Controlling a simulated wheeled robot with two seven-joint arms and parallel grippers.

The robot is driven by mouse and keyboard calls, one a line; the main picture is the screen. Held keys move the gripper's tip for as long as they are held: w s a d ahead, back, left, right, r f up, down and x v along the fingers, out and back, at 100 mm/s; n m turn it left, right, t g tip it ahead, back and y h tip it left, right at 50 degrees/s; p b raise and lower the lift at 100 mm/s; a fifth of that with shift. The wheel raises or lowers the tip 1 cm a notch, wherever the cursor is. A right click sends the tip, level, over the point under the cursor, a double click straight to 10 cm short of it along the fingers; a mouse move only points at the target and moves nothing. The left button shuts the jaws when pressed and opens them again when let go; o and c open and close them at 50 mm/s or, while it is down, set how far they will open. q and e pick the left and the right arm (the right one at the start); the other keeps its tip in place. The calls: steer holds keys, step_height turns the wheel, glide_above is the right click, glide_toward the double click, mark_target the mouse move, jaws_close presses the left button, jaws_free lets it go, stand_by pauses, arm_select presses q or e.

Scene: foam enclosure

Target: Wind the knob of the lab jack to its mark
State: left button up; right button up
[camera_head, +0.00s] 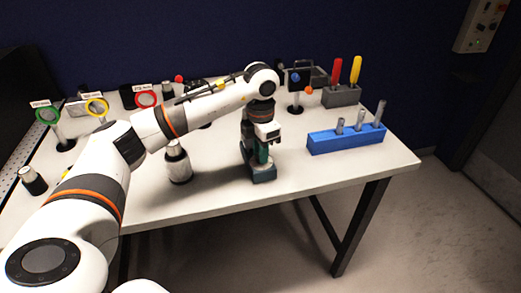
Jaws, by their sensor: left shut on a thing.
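A dark teal upright device (263,173), which looks like the lab jack, stands on the white table right of the middle. My left arm reaches across from the left and bends down over it. My left gripper (262,141) is at its upper part, shut on what seems to be its knob. The fingers and wrist hide the knob, and the mark cannot be made out. My right gripper is not in view.
A silver cylinder (178,164) stands to the left of the device. A blue block (345,141) with several grey pegs is to its right. Red and yellow handled tools stand in a grey holder (341,96) behind. Ring stands (97,106) fill the left. The table's front right is clear.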

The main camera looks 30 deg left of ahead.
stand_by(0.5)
arm_select(q)
steer(key=o, duration=1)
steer(key=shift+r, duration=0.1)
step_height(320, 180, up, 12)
